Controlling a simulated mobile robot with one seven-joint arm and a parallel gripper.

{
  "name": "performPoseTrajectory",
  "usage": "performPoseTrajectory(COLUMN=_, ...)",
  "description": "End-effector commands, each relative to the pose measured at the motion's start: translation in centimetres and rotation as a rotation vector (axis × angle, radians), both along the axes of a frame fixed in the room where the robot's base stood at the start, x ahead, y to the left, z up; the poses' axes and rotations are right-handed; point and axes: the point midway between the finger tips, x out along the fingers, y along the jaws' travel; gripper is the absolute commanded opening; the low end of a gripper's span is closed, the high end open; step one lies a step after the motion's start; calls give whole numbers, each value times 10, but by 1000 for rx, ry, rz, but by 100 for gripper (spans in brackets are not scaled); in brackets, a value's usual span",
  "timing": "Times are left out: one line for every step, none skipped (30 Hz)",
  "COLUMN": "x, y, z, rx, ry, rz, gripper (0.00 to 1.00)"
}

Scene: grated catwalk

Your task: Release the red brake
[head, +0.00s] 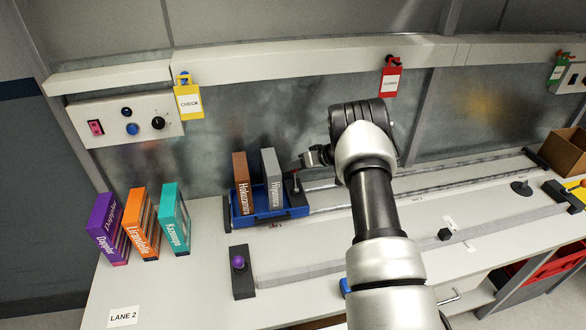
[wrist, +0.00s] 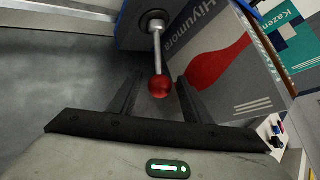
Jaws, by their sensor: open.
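The red brake shows in the wrist view as a red ball knob (wrist: 159,87) on a short metal stem, fixed to a blue-sided carriage. In the head view the brake lever (head: 296,180) stands at the right end of the blue carriage (head: 270,214), which sits on a rail and holds a brown book and a grey book. My gripper (wrist: 160,78) is open, with one finger on each side of the red knob in the picture. I cannot tell whether either finger touches it. In the head view my gripper (head: 306,158) is just above the lever, partly small and dark.
Purple, orange and teal books (head: 143,225) stand on the bench at the left. A purple knob on a dark block (head: 242,280) is at the front. A red tag (head: 390,82) hangs from the ledge above. The rails run clear to the right.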

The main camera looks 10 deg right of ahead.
Motion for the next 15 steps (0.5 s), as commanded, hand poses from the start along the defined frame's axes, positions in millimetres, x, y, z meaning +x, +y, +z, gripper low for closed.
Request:
performPoseTrajectory(x=0, y=-1, z=1, rx=-1, ry=0, rz=-1, gripper=44)
performPoseTrajectory(x=-1, y=-2, z=2, rx=0, ry=-1, rz=-1, gripper=44)
performPoseTrajectory(x=-2, y=-4, z=4, rx=-2, ry=-1, rz=-1, gripper=44)
performPoseTrajectory(x=-3, y=-5, z=6, rx=-2, ry=-1, rz=-1, gripper=44)
performPoseTrajectory(x=-5, y=-8, z=8, rx=-2, ry=-2, rz=-2, gripper=44)
performPoseTrajectory(x=-8, y=-11, z=11, rx=-2, ry=-2, rz=-2, gripper=44)
performPoseTrajectory(x=-11, y=-14, z=15, rx=-2, ry=-2, rz=-2, gripper=44)
performPoseTrajectory(x=-14, y=-17, z=19, rx=-1, ry=-2, rz=-3, gripper=44)
performPoseTrajectory(x=-18, y=-23, z=24, rx=-2, ry=-3, rz=-4, gripper=44)
performPoseTrajectory(x=-22, y=-27, z=29, rx=-1, ry=-2, rz=-5, gripper=44)
performPoseTrajectory(x=-26, y=-31, z=33, rx=-1, ry=-2, rz=-5, gripper=44)
performPoseTrajectory(x=-31, y=-37, z=40, rx=0, ry=-2, rz=-4, gripper=44)
performPoseTrajectory(x=-35, y=-41, z=44, rx=-2, ry=-2, rz=-3, gripper=44)
performPoseTrajectory(x=-39, y=-46, z=49, rx=-3, ry=-2, rz=-3, gripper=44)
performPoseTrajectory(x=-45, y=-51, z=55, rx=-1, ry=-2, rz=-3, gripper=44)
